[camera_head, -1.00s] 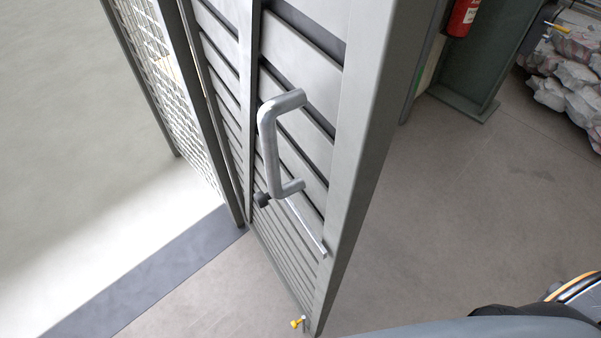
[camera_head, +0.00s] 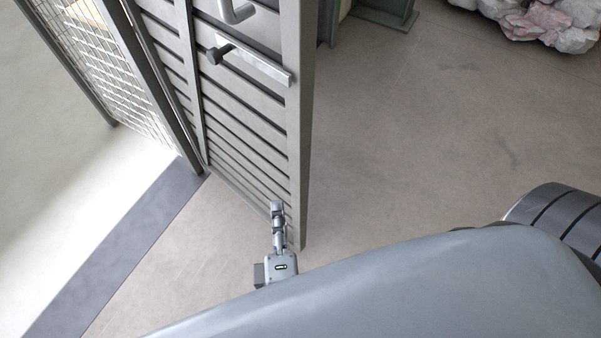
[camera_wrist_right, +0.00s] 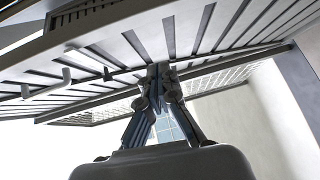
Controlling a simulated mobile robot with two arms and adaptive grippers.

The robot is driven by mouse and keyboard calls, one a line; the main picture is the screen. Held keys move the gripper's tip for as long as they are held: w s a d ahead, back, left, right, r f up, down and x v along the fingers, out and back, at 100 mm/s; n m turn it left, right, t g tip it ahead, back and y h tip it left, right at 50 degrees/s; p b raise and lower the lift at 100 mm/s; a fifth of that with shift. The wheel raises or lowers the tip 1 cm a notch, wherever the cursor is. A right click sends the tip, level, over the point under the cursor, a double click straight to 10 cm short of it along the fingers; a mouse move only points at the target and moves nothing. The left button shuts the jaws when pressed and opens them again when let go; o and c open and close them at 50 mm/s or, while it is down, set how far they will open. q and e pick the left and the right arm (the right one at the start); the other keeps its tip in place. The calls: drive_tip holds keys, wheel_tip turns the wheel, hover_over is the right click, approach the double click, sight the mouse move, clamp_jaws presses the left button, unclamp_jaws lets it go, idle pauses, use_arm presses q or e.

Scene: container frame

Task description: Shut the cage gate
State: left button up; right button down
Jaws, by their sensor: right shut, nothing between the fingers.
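The cage gate (camera_head: 245,120) is a grey slatted panel in a grey frame and stands open, angled out from the doorway. Its light metal handle (camera_head: 237,12) is cut off at the top edge. A flat latch bar with a dark knob (camera_head: 255,62) lies below the handle. My right gripper (camera_head: 277,208) is shut and empty at the gate's lower free end. In the right wrist view its closed fingertips (camera_wrist_right: 160,72) overlap the gate's slats (camera_wrist_right: 205,38). I cannot tell whether they touch. My left gripper is not in view.
A wire mesh panel (camera_head: 90,60) stands left of the gate. A dark grey floor strip (camera_head: 110,265) runs across the doorway, with pale floor beyond. Wrapped rubble-like bundles (camera_head: 545,20) lie at the top right. The brown floor (camera_head: 410,130) right of the gate is clear.

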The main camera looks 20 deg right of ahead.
wheel_tip(320, 180, up, 4)
drive_tip(key=d+h, duration=0.2)
drive_tip(key=p, duration=0.3)
approach(296, 131)
drive_tip(key=w+a, duration=0.2)
drive_tip(key=w, duration=0.1)
drive_tip(key=w+d, duration=0.1)
drive_tip(key=w+d+p, duration=0.1)
drive_tip(key=d, duration=0.1)
drive_tip(key=shift+d+r+m+t+y, duration=0.1)
drive_tip(key=shift+m+t+y, duration=0.2)
drive_tip(key=shift+y, duration=0.1)
drive_tip(key=shift+w+d+p, duration=0.25)
drive_tip(key=shift+d+p, duration=0.1)
drive_tip(key=shift+d, duration=0.2)
